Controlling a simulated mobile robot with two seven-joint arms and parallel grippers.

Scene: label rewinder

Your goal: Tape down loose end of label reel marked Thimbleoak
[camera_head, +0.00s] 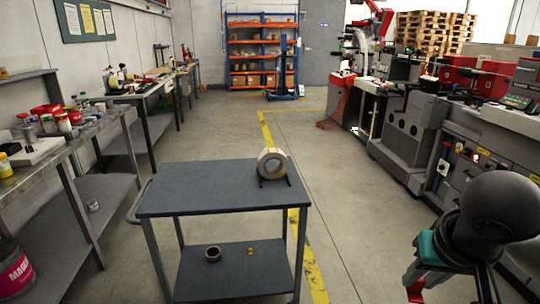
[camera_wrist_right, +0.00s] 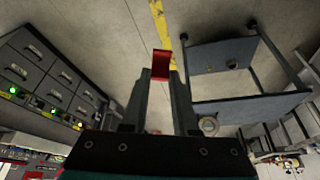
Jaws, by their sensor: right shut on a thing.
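A pale label reel (camera_head: 272,163) stands upright in a small dark cradle on the top of a grey cart (camera_head: 180,190). Its label and loose end are too small to make out. It also shows in the right wrist view (camera_wrist_right: 208,126), right of the fingers. My right gripper (camera_head: 413,285) is at the lower right of the head view, well apart from the cart. In the right wrist view its fingers (camera_wrist_right: 160,80) are shut on a small red angular object (camera_wrist_right: 161,65), whose kind I cannot tell. My left gripper is not in view.
The cart's lower shelf holds a dark roll (camera_head: 213,254) and a small yellow item (camera_head: 250,251). A workbench (camera_head: 80,140) with jars stands on the left. Grey machinery (camera_head: 450,150) lines the right. The floor (camera_head: 340,200) between cart and machinery is clear.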

